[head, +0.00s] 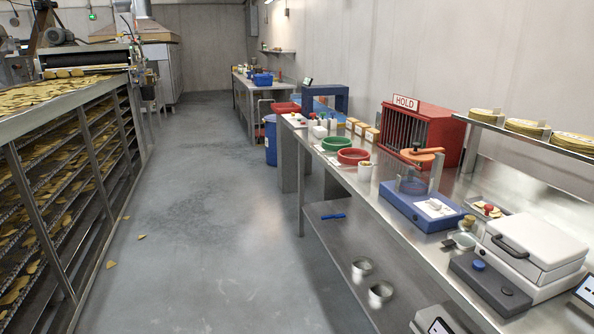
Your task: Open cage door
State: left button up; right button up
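A red cage (447,130) stands on the steel workbench against the right wall, with a white "HOLD" sign on its top edge. Its barred front (404,133) faces left, towards the aisle, and the bars look closed across it. I cannot make out a latch or handle on the door at this distance. Neither of my grippers is in the head view.
The steel bench (395,222) carries a blue device (425,211), green and red bowls (353,156), and a white press (530,250). A chip conveyor rack (65,190) lines the left side. The grey floor aisle (195,200) is clear, except for a few fallen chips.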

aim_at(421, 118)
jog(key=i+z, duration=0.1)
jog(key=i, duration=0.85)
jog(key=i+j+z, duration=0.1)
jog(key=i+j, duration=0.15)
jog(key=i, duration=0.75)
